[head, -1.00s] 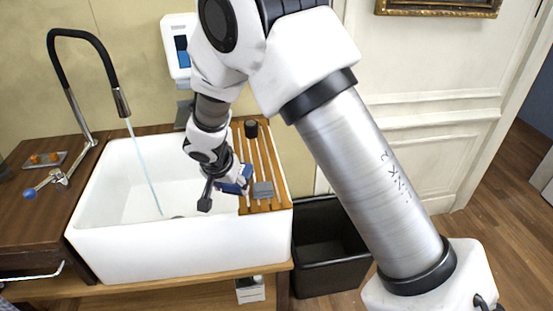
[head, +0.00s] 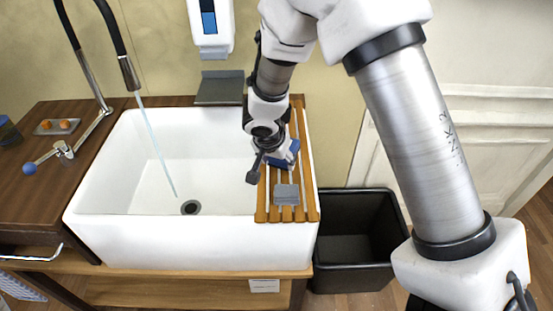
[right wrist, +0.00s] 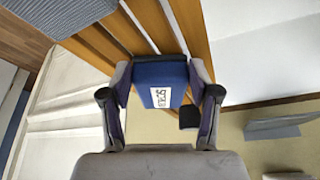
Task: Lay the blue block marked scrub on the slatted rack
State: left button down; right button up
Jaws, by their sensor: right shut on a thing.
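My right gripper (head: 272,163) is shut on the blue block (head: 291,150). The slatted wooden rack (head: 303,214) lies across the right side of the white sink. The block is over the rack's middle, behind a grey block; I cannot tell whether it touches the slats. The slats (right wrist: 150,20) show behind it in the right wrist view. My left gripper is not in view.
A grey ribbed block (head: 287,194) lies on the rack's near end. Water runs into the sink (head: 150,245). A black bin (head: 357,275) stands right of the sink. A dispenser (head: 210,30) hangs on the wall.

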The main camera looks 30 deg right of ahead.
jog(key=shift+s+d+f+b, duration=0.1)
jog(key=shift+b, duration=0.2)
jog(key=o, duration=1)
jog(key=shift+o, duration=1.1)
jog(key=shift+r, duration=0.2)
jog(key=p+v, duration=0.3)
jog(key=v, duration=0.9)
